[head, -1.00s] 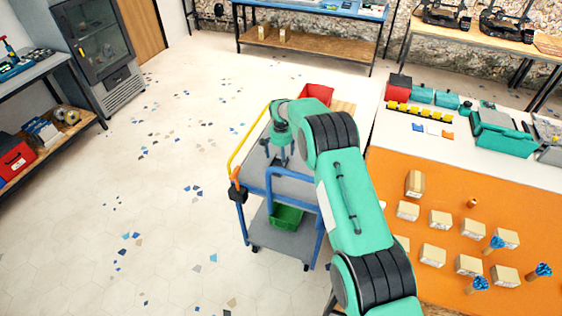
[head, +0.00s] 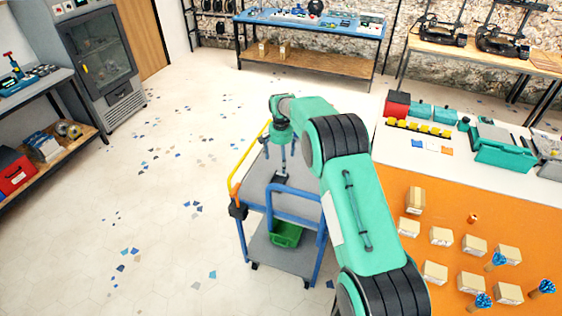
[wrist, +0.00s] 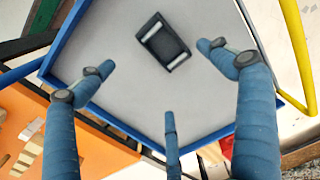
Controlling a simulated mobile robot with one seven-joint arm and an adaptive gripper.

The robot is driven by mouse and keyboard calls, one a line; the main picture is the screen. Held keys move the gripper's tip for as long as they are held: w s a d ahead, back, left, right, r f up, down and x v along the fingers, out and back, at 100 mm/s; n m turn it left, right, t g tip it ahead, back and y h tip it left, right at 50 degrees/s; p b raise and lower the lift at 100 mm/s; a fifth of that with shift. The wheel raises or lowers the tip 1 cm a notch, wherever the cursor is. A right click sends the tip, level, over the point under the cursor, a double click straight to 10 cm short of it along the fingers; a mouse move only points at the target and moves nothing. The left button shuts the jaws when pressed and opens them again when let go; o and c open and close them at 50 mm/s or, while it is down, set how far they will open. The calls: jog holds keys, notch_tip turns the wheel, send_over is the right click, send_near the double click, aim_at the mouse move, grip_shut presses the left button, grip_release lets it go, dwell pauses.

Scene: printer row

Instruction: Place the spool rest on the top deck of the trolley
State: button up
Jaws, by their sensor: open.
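The spool rest is a small black rectangular frame with two pale rollers. In the wrist view the spool rest (wrist: 164,42) lies flat on the grey top deck (wrist: 95,45) of the trolley, inside the blue rim. In the head view the spool rest (head: 280,179) shows as a dark patch on the trolley deck (head: 303,203), below my gripper (head: 283,164). My gripper also shows in the wrist view (wrist: 165,80), its blue fingers spread open and empty. The fingers are apart from the spool rest. My arm hides the deck's far right part.
A green bin (head: 286,234) stands on the trolley's lower shelf. A blue handle (head: 294,192) rises at the near end and a yellow rail (head: 247,162) runs along the left. The orange-topped table (head: 450,205) with several boxes is at right. Floor to the left is clear.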

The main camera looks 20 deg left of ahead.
dwell(0.8)
jog(key=s+d+r+t, duration=0.1)
jog(key=d+r, duration=0.7)
jog(key=r, duration=0.3)
jog(key=s+d+r, duration=0.1)
jog(key=d+r, duration=0.7)
jog(key=r, duration=0.4)
jog(key=s+d+r+t, duration=0.1)
jog(key=s+d+r, duration=0.5)
jog(key=d+r, duration=0.25)
jog(key=s+d+r+t, duration=0.1)
jog(key=s+d+r, duration=0.5)
jog(key=d+r, duration=0.25)
jog(key=s+d+r+t, duration=0.1)
jog(key=s+d+r, duration=0.1)
jog(key=s+d, duration=0.6)
jog(key=s+d+r, duration=0.3)
jog(key=s+d, duration=0.2)
jog(key=s, duration=0.5)
jog(key=s+d+f, duration=0.2)
jog(key=s+d, duration=0.2)
jog(key=s, duration=0.6)
jog(key=s+d+f+t, duration=0.1)
jog(key=s+d+f, duration=0.2)
jog(key=s, duration=0.6)
jog(key=shift+s+d+f+t, duration=0.3)
jog(key=shift+s+d, duration=0.05)
jog(key=shift+d, duration=0.15)
